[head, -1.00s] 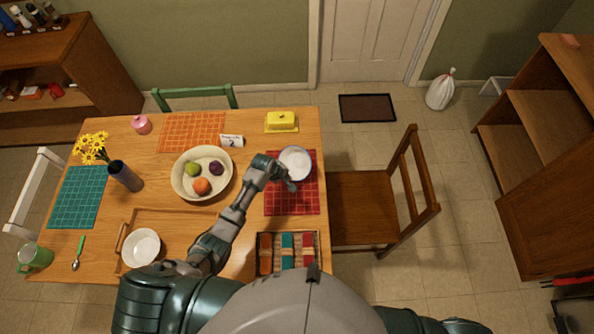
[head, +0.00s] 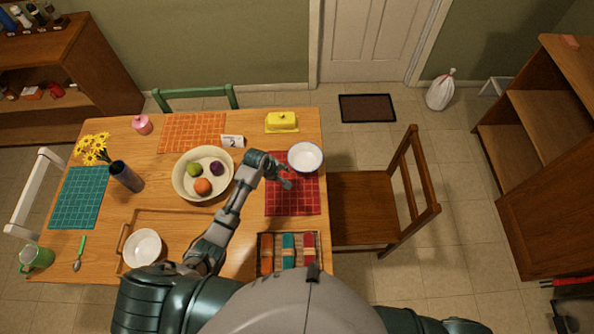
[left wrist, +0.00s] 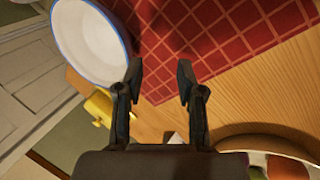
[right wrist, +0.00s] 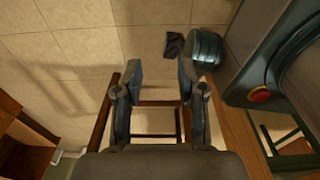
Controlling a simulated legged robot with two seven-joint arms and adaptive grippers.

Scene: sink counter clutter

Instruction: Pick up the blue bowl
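The white bowl with a blue rim (head: 305,157) sits by the table's right edge, at the far end of the red placemat (head: 292,196). It also shows at the upper left of the left wrist view (left wrist: 88,42). My left gripper (head: 286,180) is just below and left of the bowl in the head view. Its fingers (left wrist: 160,75) are open with nothing between them. One fingertip is close to the bowl's rim; I cannot tell whether they touch. My right gripper (right wrist: 161,75) is open and empty in the right wrist view; the head view does not show it.
A cream bowl of fruit (head: 180,188) stands left of my left gripper. A yellow butter dish (head: 282,122) is behind, with a number card (head: 232,141). A cutlery box (head: 268,255) and a tray with a white bowl (head: 143,248) are nearer. A wooden chair (head: 372,200) stands at the right.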

